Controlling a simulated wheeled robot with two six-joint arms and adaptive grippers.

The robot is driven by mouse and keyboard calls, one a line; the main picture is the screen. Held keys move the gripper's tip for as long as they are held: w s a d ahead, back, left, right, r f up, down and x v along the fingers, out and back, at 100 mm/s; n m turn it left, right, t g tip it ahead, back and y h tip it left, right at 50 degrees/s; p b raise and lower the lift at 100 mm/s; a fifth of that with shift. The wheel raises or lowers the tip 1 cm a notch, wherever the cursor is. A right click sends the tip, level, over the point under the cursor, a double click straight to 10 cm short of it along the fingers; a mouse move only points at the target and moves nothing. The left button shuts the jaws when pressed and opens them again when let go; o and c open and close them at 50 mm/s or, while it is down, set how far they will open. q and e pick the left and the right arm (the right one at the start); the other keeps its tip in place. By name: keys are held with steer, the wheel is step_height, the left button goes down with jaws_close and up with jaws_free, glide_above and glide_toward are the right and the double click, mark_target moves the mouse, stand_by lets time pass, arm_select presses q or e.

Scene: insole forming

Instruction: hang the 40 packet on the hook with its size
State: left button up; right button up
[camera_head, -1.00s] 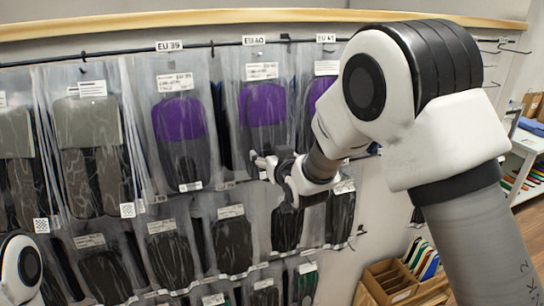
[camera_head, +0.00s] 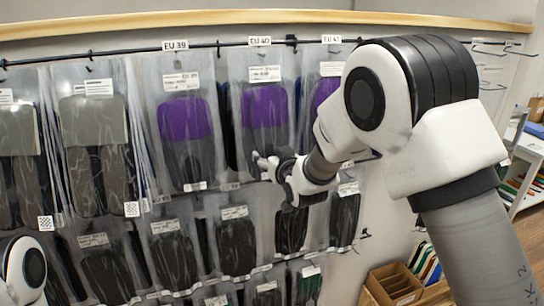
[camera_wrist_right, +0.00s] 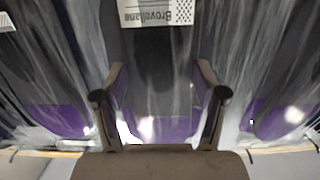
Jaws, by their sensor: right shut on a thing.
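The 40 packet (camera_head: 264,104), clear with a dark and purple insole and a white label, is upright below the EU 40 tag (camera_head: 259,41) on the rail. I cannot tell whether its top hole is around the hook. My right gripper (camera_head: 264,166) is shut on its lower part. In the right wrist view, my right gripper's fingers (camera_wrist_right: 160,108) stand on either side of clear film with purple behind it. My left gripper is out of view; only part of that arm shows at the lower left.
The EU 39 packet (camera_head: 186,125) hangs close on the left. The EU 41 packet (camera_head: 326,92) is on the right, partly behind my right arm. Lower rows hold several dark insole packets (camera_head: 236,240).

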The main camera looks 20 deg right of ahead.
steer(key=shift+f, duration=0.1)
stand_by(0.3)
steer(key=o, duration=1.3)
steer(key=shift+c, duration=0.2)
